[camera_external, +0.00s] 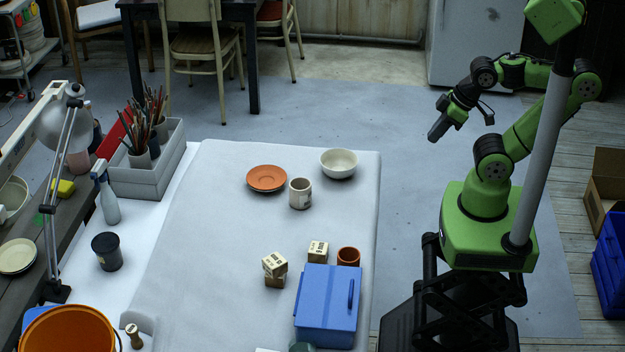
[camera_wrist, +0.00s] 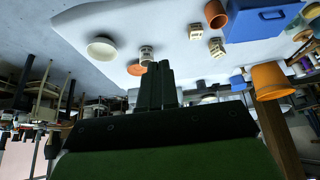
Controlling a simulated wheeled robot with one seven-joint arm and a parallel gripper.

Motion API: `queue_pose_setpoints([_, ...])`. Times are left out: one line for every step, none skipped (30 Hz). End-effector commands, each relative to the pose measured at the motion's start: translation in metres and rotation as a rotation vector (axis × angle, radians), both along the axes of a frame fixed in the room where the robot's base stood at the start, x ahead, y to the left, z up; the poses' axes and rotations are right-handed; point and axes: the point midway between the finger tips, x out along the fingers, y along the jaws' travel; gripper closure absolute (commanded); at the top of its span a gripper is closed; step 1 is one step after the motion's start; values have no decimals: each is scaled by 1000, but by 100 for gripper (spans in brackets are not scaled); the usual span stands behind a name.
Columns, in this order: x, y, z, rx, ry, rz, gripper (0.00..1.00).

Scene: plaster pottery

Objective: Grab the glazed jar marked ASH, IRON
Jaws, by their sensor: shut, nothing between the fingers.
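I cannot read ASH, IRON on anything, so I cannot tell which thing is the marked jar. A small cream cup-like vessel (camera_external: 300,194) stands upright on the pale table (camera_external: 220,220). It has faint dark markings and also shows in the wrist view (camera_wrist: 146,54). A terracotta pot (camera_external: 348,257) stands behind the blue box, partly hidden by it. A dark green vessel (camera_external: 302,347) is cut off at the bottom edge. My gripper (camera_external: 436,133) is shut and empty, in the air right of the table, apart from everything. Its closed fingers show in the wrist view (camera_wrist: 160,70).
An orange saucer (camera_external: 267,178) and a cream bowl (camera_external: 339,163) flank the cream vessel. Lettered blocks (camera_external: 318,250) stand near the blue box (camera_external: 326,306). A grey tray of tools (camera_external: 150,180) and a dark tub (camera_external: 107,252) are at left. The table's middle is clear.

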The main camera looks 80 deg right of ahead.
Motion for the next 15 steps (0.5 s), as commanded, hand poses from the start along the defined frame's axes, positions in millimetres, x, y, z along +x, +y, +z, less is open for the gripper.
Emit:
queue_pose_setpoints([0,0,0,0,0,0,100])
queue_pose_setpoints([0,0,0,0,0,0,100])
queue_pose_setpoints([0,0,0,0,0,0,100])
queue_pose_setpoints([0,0,0,0,0,0,100])
queue_pose_setpoints([0,0,0,0,0,0,100])
queue_pose_setpoints([0,0,0,0,0,0,100])
queue_pose_setpoints([0,0,0,0,0,0,100])
queue_pose_setpoints([0,0,0,0,0,0,95])
queue_pose_setpoints([0,0,0,0,0,0,89])
queue_pose_setpoints([0,0,0,0,0,0,85])
queue_pose_setpoints([0,0,0,0,0,0,80])
queue_pose_setpoints([0,0,0,0,0,0,74])
queue_pose_setpoints([0,0,0,0,0,0,69])
queue_pose_setpoints([0,0,0,0,0,0,65])
queue_pose_setpoints([0,0,0,0,0,0,59])
